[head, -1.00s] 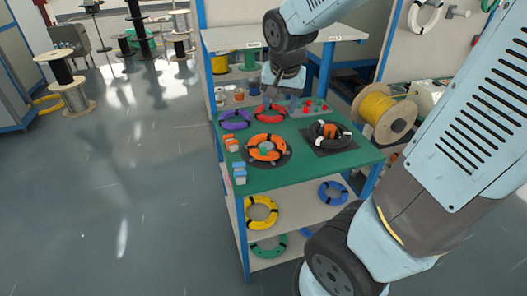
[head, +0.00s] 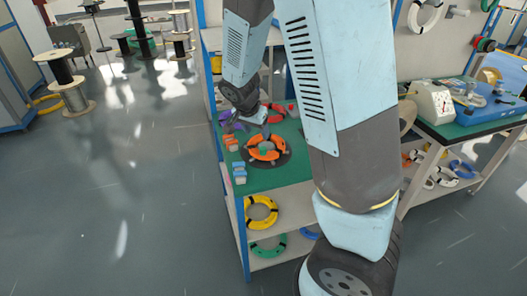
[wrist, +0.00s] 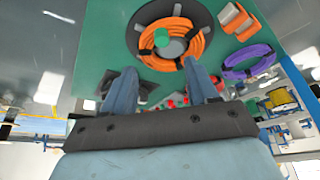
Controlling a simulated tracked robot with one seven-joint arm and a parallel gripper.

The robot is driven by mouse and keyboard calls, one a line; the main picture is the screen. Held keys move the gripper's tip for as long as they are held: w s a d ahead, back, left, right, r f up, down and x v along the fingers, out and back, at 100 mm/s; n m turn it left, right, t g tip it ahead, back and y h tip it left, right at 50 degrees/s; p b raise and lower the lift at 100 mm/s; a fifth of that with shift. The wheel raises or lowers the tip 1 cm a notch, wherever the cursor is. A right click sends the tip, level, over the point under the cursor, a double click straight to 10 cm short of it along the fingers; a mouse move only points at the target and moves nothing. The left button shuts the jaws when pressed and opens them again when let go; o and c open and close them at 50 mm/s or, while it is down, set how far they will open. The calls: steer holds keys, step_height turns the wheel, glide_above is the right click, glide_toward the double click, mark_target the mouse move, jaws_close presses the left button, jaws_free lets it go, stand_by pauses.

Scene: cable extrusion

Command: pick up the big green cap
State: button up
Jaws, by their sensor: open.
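I cannot clearly pick out a big green cap. In the wrist view a small green piece (wrist: 161,37) shows at the middle of the orange cable coil (wrist: 165,22); I cannot tell whether it is a cap. My gripper (wrist: 160,70) is open, with its two fingers apart and nothing seen between them. The fingers point towards the near edge of the orange coil. In the head view, the wrist is low over the back left of the green table top (head: 262,181), beyond the orange coil (head: 267,148), and the fingers are hard to make out.
A purple coil (wrist: 248,62) and an orange-and-white block (wrist: 236,20) lie beside the orange coil. Small red pieces (wrist: 172,101) show between the fingers, farther off. Orange and blue blocks (head: 239,172) line the table's left edge. Yellow (head: 261,212) and green (head: 268,246) coils lie on lower shelves.

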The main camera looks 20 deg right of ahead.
mark_target(263, 149)
steer(key=shift+x, duration=5.95)
steer(key=shift+w, duration=0.15)
jaws_close()
steer(key=shift+r, duration=0.15)
